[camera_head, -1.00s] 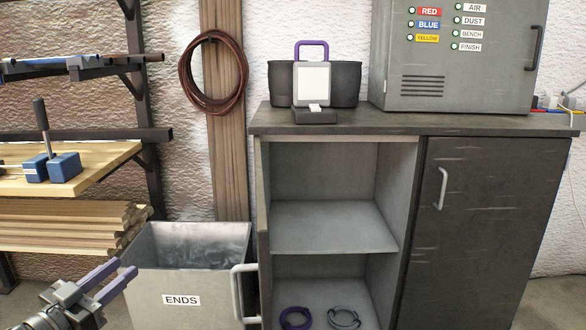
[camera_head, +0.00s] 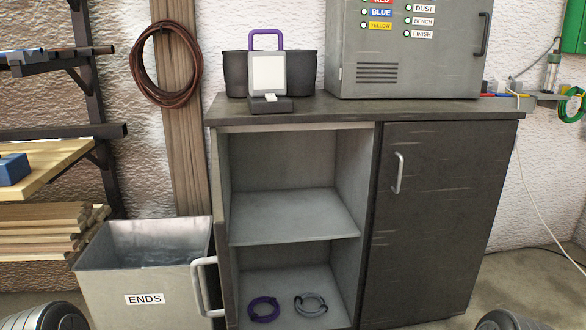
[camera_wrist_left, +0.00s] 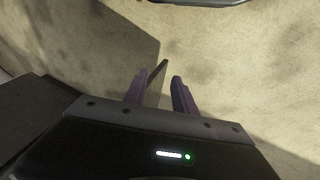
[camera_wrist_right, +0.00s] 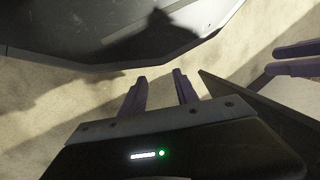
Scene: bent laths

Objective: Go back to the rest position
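My left gripper (camera_wrist_left: 159,82) shows in the left wrist view with its two purple fingers apart. A thin dark edge shows in the gap, seemingly beyond the fingers, and nothing is visibly clamped. My right gripper (camera_wrist_right: 159,78) shows in the right wrist view, also with its purple fingers apart and only floor between them. Another pair of purple fingers shows at the right of that view. Neither gripper is in the head view; only dark rounded parts of my arms show at its bottom corners.
The grey cabinet (camera_head: 447,215) has its left compartment open, with a purple coil (camera_head: 264,309) and a grey coil (camera_head: 310,304) at the bottom. The ENDS bin (camera_head: 105,285) stands left of it. Bare floor shows at right.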

